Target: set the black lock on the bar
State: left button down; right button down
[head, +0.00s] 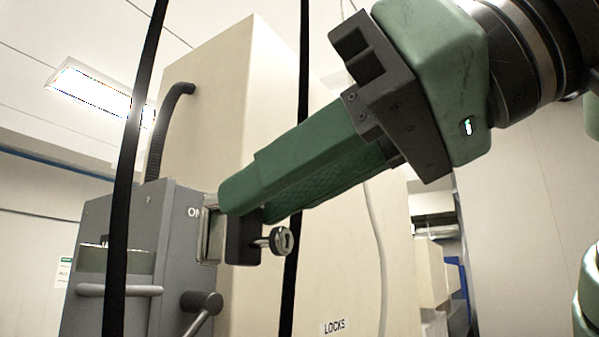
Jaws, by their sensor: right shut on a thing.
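My right gripper (250,207) comes in from the upper right, its long green fingers pointing down and left. It is shut on the black lock (240,243), whose dark body hangs below the fingertips; a round metal knob (282,241) sticks out to its right. The lock is just right of a metal-framed plate (210,232) on a grey box, overlapping its edge in the picture; I cannot tell whether they touch. A horizontal grey bar (118,290) crosses the front of this box; I cannot tell if it is the task's bar. My left gripper is not in view.
The grey box (170,260) is marked ON and has a dark-knobbed lever (203,302). Two black upright strips (123,170) (303,60) cross the view. Shelves (435,235) are at the right.

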jog(key=w+a+p, duration=0.3)
jog(key=w+a, duration=0.4)
jog(key=a, duration=0.2)
dwell(1.1)
jog(key=shift+a, duration=0.1)
dwell(0.4)
jog(key=shift+f, duration=0.15)
jog(key=shift+f+b, duration=2.05)
jog(key=shift+f, duration=0.2)
jog(key=c, duration=1.2)
grip_release()
